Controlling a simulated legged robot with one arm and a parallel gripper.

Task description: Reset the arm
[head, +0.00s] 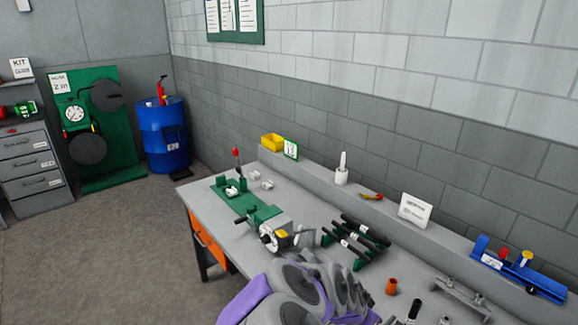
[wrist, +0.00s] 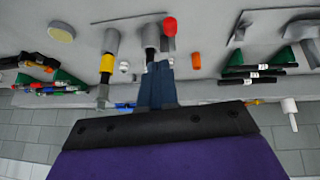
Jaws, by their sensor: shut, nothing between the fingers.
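My gripper (wrist: 158,86) shows in the wrist view as two blue fingers pressed together, with nothing between them. It points over the grey bench, close to a grey-and-black handle (wrist: 150,42) and a red-capped piece (wrist: 169,26); I cannot tell whether it touches them. In the head view my grey and purple arm rises from the bottom edge over the front of the bench (head: 205,207). The gripper fingers cannot be made out there.
A green rack with black bars (head: 355,243), a green-based machine (head: 262,216), an orange cup (head: 391,286) and a metal stand (head: 460,296) surround the arm. A white bottle (head: 341,174), card (head: 415,210) and blue fixture (head: 520,270) line the wall. Floor at left is clear.

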